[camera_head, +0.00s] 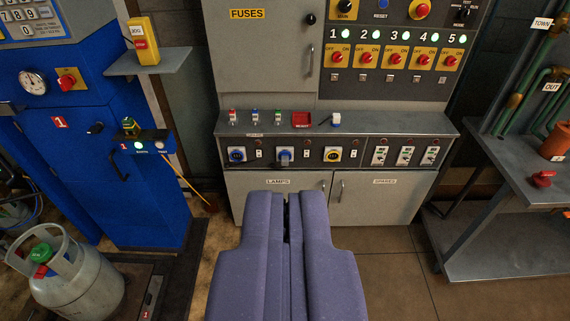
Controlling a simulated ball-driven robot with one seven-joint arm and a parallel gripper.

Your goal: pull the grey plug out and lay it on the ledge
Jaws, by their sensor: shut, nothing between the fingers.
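The grey plug (285,157) looks to be seated in the middle of three sockets on the dark front panel, over a blue socket face. It is small in the picture, so its fit is hard to tell. The grey ledge (385,126) runs just above the panel. My gripper (287,198) is shut and empty, with its purple-blue fingers pointing towards the cabinet. In the picture, its tips are below the plug and in front of the lower doors, apart from the plug.
A blue socket (237,155) and a yellow socket (332,154) flank the plug. A gas cylinder (75,270) stands lower left; a metal table (510,155) is right.

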